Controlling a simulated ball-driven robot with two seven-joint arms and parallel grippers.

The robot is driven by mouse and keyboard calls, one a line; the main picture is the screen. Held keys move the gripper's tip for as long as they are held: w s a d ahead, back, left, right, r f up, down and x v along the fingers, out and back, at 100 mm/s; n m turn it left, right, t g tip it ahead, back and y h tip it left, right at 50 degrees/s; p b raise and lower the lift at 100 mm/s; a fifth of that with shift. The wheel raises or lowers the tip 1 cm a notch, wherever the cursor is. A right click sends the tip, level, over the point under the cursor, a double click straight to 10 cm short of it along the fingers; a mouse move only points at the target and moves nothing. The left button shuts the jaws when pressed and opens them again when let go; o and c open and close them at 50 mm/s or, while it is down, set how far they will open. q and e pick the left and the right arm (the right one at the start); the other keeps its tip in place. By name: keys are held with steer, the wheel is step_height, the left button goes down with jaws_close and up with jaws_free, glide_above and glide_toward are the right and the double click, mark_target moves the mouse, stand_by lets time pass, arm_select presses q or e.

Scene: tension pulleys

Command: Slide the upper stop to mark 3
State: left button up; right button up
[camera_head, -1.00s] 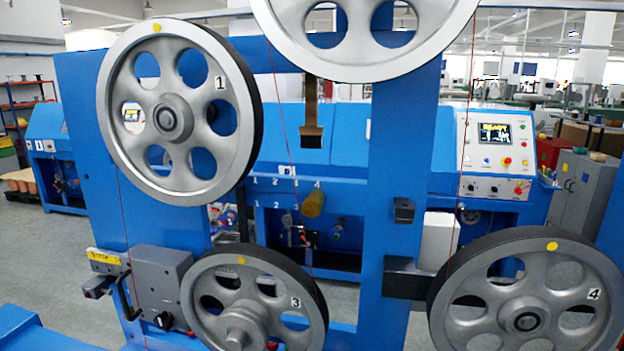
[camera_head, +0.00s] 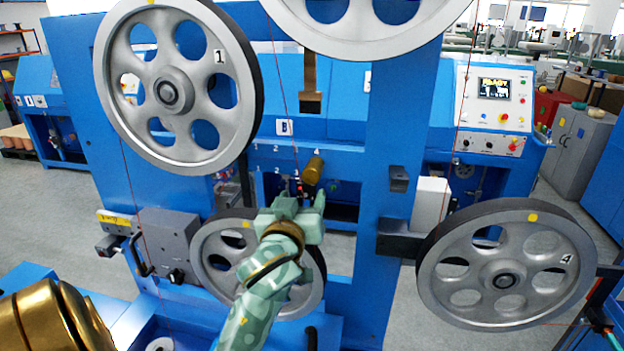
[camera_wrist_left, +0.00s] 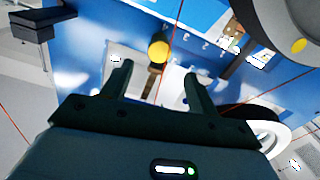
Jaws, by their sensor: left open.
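A brass cylindrical knob (camera_head: 314,170), which looks like the upper stop, sticks out from the blue frame just below the printed number 4 of the upper mark row. It also shows in the wrist view as a yellow round end (camera_wrist_left: 158,50). My left gripper (camera_head: 302,200) is just below the knob in the head view. In the wrist view its two fingers (camera_wrist_left: 158,74) are apart and empty, with the knob beyond the tips and between their lines. Numbers 1 and 2 show left of the knob; mark 3 is not legible. My right gripper is not in view.
Large grey pulleys stand around the work spot: pulley 1 (camera_head: 174,100) at upper left, pulley 4 (camera_head: 505,281) at lower right, and another behind my left arm (camera_head: 222,245). A thin red wire (camera_head: 284,80) runs down near the knob. A blue upright (camera_head: 397,130) is to the right.

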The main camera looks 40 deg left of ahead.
mark_target(310, 177)
arm_select(q)
steer(key=p+x, duration=0.1)
steer(key=x, duration=1)
steer(key=shift+r, duration=0.1)
